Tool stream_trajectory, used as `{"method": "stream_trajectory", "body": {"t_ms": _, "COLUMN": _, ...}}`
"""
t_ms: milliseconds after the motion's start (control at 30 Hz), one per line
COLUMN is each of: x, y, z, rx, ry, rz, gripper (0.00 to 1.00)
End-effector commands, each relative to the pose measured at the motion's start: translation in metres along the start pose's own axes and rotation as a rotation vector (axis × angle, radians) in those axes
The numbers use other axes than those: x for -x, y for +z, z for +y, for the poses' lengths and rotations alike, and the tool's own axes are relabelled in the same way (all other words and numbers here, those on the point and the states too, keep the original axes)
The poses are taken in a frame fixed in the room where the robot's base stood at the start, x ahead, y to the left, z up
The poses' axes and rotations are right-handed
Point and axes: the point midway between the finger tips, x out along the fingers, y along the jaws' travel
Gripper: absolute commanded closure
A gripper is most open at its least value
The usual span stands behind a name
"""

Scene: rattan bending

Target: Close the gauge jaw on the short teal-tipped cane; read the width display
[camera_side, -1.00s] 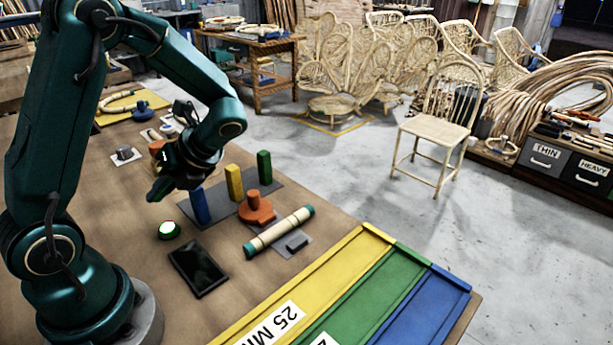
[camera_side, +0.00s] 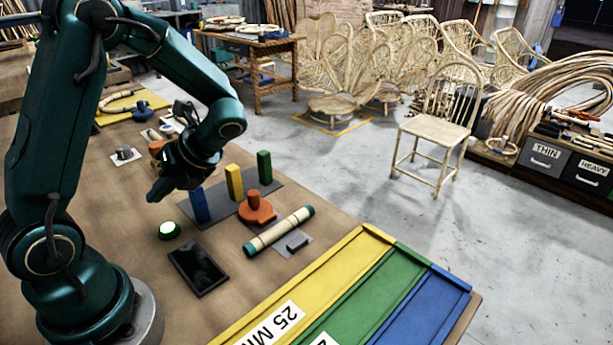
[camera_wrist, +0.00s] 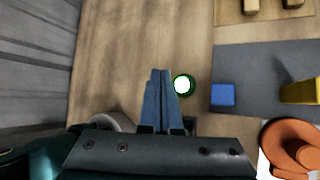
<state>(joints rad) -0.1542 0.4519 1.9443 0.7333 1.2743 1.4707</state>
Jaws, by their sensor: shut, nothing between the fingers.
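The short teal-tipped cane (camera_side: 278,231) lies on a small grey plate in the side view, with a dark grey block (camera_side: 297,243) beside it. I cannot tell whether that block is the gauge jaw. A black display panel (camera_side: 198,268) lies flat on the table to the left of the cane and shows no readable figures. My gripper (camera_side: 158,192) hangs above the table, to the left of the blue post and apart from the cane. In the wrist view my gripper (camera_wrist: 161,92) shows two blue-grey fingers together with nothing between them. The cane is outside the wrist view.
A green-ringed button with a lit white top (camera_side: 169,230) sits below my gripper. Blue (camera_side: 200,206), yellow (camera_side: 234,183) and green (camera_side: 264,167) posts stand on a dark plate, near an orange knobbed piece (camera_side: 256,210). Yellow, green and blue trays (camera_side: 400,300) line the front right edge.

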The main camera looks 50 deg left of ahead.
Motion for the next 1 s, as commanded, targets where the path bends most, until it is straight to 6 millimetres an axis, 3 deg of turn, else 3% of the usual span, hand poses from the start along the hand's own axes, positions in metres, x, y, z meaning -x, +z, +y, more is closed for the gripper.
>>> {"method": "stream_trajectory", "body": {"t_ms": 100, "x": 0.000, "y": 0.000, "z": 0.000, "rx": 0.000, "ry": 0.000, "rz": 0.000, "gripper": 1.00}}
{"method": "stream_trajectory", "body": {"t_ms": 133, "x": 0.000, "y": 0.000, "z": 0.000, "rx": 0.000, "ry": 0.000, "rz": 0.000, "gripper": 0.92}}
{"method": "stream_trajectory", "body": {"t_ms": 267, "x": 0.003, "y": 0.002, "z": 0.002, "rx": 0.001, "ry": -0.002, "rz": 0.000, "gripper": 0.43}}
{"method": "stream_trajectory", "body": {"t_ms": 300, "x": 0.006, "y": 0.004, "z": 0.003, "rx": 0.003, "ry": -0.002, "rz": -0.001, "gripper": 0.39}}
{"method": "stream_trajectory", "body": {"t_ms": 567, "x": 0.039, "y": 0.028, "z": 0.027, "rx": 0.008, "ry": -0.008, "rz": -0.001, "gripper": 0.39}}
{"method": "stream_trajectory", "body": {"t_ms": 767, "x": 0.052, "y": 0.012, "z": -0.007, "rx": 0.041, "ry": -0.098, "rz": 0.184, "gripper": 0.39}}
{"method": "stream_trajectory", "body": {"t_ms": 1000, "x": 0.081, "y": 0.006, "z": -0.049, "rx": 0.089, "ry": -0.251, "rz": 0.381, "gripper": 0.39}}
